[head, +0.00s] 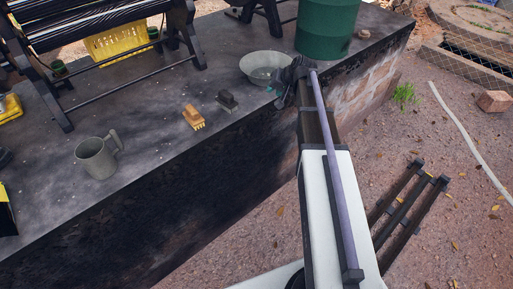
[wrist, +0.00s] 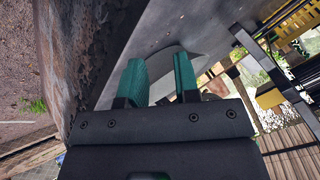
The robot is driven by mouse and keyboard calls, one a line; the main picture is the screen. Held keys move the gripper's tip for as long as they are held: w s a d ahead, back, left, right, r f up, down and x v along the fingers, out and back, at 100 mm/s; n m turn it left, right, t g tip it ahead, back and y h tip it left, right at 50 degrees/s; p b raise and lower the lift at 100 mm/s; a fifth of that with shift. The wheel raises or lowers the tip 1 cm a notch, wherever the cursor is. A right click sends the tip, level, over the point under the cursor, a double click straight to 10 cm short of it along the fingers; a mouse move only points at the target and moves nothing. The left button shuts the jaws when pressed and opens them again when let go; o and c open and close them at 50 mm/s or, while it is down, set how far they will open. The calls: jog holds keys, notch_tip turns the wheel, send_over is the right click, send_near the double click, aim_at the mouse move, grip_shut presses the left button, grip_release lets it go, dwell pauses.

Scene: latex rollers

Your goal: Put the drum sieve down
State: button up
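The drum sieve (head: 262,66) is a round, shallow grey pan at the right part of the dark counter in the head view. It looks upright and level, at or very near the counter top. My gripper (head: 276,88) is at its near right rim. In the wrist view the two teal fingers of my gripper (wrist: 160,82) stand apart with a clear gap. The pale grey sieve (wrist: 163,88) shows between and beyond them, partly hidden by the right finger. I see no finger closed on its rim.
A green drum (head: 326,28) stands just behind the sieve. A dark block (head: 228,100), a yellow brush (head: 193,117) and a grey mug (head: 97,157) are to the left on the counter (head: 150,175). A black roller frame with a yellow crate (head: 120,40) stands at back left.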

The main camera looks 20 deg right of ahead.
jog(key=s+a+f+n+g+h, duration=0.1)
jog(key=s+a+f+n+g, duration=0.1)
jog(key=s+a, duration=0.7)
jog(key=s+a+f+n+g+h, duration=0.1)
jog(key=s+a+g, duration=0.4)
jog(key=s+a, duration=0.5)
jog(key=s+n+h, duration=0.1)
jog(key=s, duration=0.6)
jog(key=shift+f+n, duration=0.4)
notch_tip(320, 180, up, 7)
jog(key=p, duration=0.7)
